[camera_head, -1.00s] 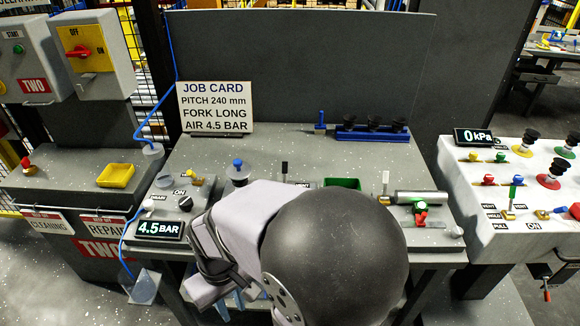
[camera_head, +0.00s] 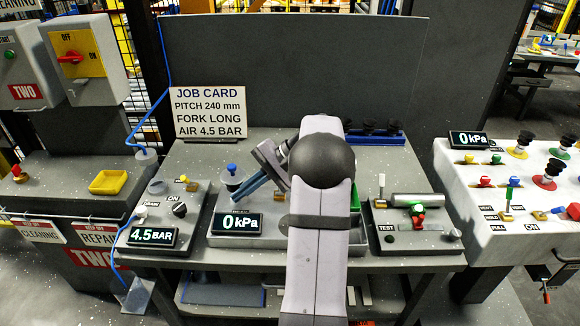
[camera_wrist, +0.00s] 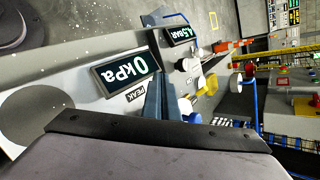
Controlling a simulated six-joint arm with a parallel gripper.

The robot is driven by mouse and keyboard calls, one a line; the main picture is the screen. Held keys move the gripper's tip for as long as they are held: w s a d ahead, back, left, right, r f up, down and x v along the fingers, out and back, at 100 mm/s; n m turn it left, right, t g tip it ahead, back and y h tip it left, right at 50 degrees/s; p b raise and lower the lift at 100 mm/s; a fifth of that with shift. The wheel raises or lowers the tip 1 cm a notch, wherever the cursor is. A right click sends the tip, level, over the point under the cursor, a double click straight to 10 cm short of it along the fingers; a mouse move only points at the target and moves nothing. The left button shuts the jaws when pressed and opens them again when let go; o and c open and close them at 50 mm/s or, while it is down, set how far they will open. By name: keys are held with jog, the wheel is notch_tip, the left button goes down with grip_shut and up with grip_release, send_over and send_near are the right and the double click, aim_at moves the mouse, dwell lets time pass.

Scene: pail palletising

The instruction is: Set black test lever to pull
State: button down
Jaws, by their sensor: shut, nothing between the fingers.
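The black-topped lever is not visible now; my arm and gripper cover the place behind the 0 kPa display (camera_head: 238,223) where it stood in the earlier head view. My gripper (camera_head: 238,198) points down and left, with its blue fingers together and empty. They are just above that display's box, beside a blue-knobbed post (camera_head: 231,170); I cannot tell whether they touch it. In the wrist view a blue finger (camera_wrist: 161,98) shows next to the 0 kPa display (camera_wrist: 124,70). A pale-topped lever (camera_head: 381,184) stands on the right-hand box marked TEST.
A 4.5 BAR display (camera_head: 152,236) and a black knob (camera_head: 179,209) are at the left. A blue rack (camera_head: 388,138) stands behind my arm. A white bench (camera_head: 510,230) with several valves and its own 0 kPa display is at the right.

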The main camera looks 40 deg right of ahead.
jog(key=s+d+m+t+h+b, duration=0.1)
jog(key=s+d+t, duration=0.1)
jog(key=d, duration=0.6)
jog(key=s+d+f+m+t+h+b, duration=0.1)
jog(key=d+t, duration=0.3)
jog(key=d, duration=0.4)
jog(key=s+d+f+m+t+h+b, duration=0.1)
jog(key=s+d+m+t+b, duration=0.1)
jog(key=d, duration=0.6)
jog(key=shift+s+d+m+t+h, duration=0.35)
jog(key=shift+d+m+t+h, duration=0.05)
jog(key=shift+t, duration=0.5)
jog(key=shift+w+a, duration=0.1)
jog(key=w+a+p, duration=0.5)
jog(key=w+a, duration=0.1)
jog(key=w, duration=0.1)
jog(key=shift+f, duration=0.15)
jog(key=shift+f+b, duration=0.1)
jog(key=shift+b, duration=0.6)
